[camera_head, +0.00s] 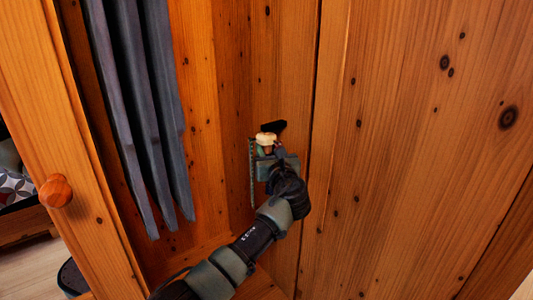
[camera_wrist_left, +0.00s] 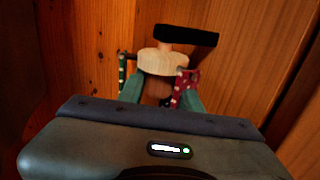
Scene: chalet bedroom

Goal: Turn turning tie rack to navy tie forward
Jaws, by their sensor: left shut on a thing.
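The turning tie rack has a pale round wooden head (camera_wrist_left: 162,62) under a black bracket (camera_wrist_left: 186,35) fixed to the wooden wardrobe panel. The head also shows in the head view (camera_head: 266,138). My left gripper (camera_wrist_left: 160,94) is shut on the rack, its teal fingers on either side just below the pale head. A green patterned tie (camera_wrist_left: 122,70) hangs at the left of the rack; in the head view it hangs long (camera_head: 252,175). A red tie with white dots (camera_wrist_left: 187,85) is at the right, partly behind a finger. I cannot make out a navy tie for sure. My right gripper is out of view.
Long grey-blue garments (camera_head: 140,110) hang left of my arm in the wardrobe. A wooden door with a round knob (camera_head: 55,191) stands at the far left. Plain wood panelling (camera_head: 430,150) fills the right side, close to my gripper.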

